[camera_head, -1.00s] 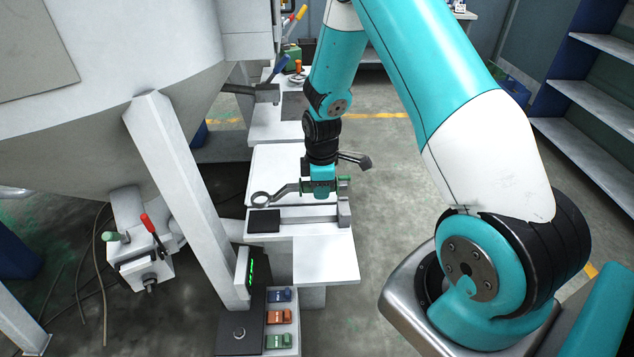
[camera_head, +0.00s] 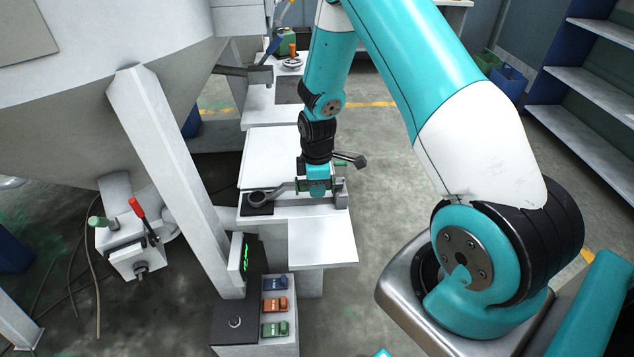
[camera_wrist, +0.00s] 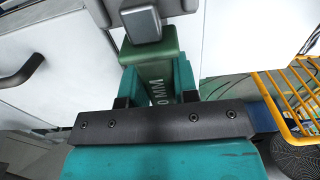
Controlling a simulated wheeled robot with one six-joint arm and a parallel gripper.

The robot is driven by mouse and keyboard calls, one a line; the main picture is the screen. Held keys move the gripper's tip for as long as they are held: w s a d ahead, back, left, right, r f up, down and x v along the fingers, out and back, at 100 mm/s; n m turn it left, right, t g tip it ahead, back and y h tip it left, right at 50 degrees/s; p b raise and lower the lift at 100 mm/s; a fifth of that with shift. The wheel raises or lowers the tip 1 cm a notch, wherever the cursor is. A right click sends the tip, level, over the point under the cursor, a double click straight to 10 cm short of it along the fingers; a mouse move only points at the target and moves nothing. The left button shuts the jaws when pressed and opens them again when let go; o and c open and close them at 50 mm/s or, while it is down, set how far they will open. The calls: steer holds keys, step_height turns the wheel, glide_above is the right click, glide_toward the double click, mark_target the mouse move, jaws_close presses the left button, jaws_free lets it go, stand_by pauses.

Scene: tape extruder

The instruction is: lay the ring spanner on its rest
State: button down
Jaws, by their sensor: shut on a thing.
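The ring spanner (camera_head: 258,198) has a grey ring end at the left and a green handle at the right. My gripper (camera_head: 318,188) is shut on its handle, which also shows in the wrist view (camera_wrist: 155,75) with white "MM" lettering. The rest looks to be the dark pad (camera_head: 257,210) with a grey upright (camera_head: 340,198) at the other end of a bench strip. The ring end is over the dark pad; I cannot tell whether it touches. The handle's far end is close to the upright.
The white bench (camera_head: 322,243) has clear surface in front of the rest. A stand with blue, orange and green switches (camera_head: 276,305) is nearer. A slanted white leg (camera_head: 165,170) and a clamp with a red lever (camera_head: 141,215) stand at the left. Shelves (camera_head: 590,80) are at the right.

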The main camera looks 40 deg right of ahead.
steer(key=shift+f, duration=0.15)
steer(key=c, duration=0.8)
jaws_free()
step_height(320, 180, up, 17)
steer(key=b, duration=0.1)
steer(key=shift+r, duration=0.2)
steer(key=s+a+r+m+y, duration=0.1)
steer(key=s+a+r, duration=0.35)
steer(key=a, duration=0.25)
steer(key=s+a+r+m+y, duration=0.1)
steer(key=s+a+r, duration=0.2)
steer(key=s+a, duration=0.35)
steer(key=s+a+r+m+y, duration=0.2)
steer(key=s+a+r, duration=0.1)
steer(key=s+a, duration=0.6)
steer(key=shift+s+r, duration=0.2)
steer(key=shift+s, duration=0.9)
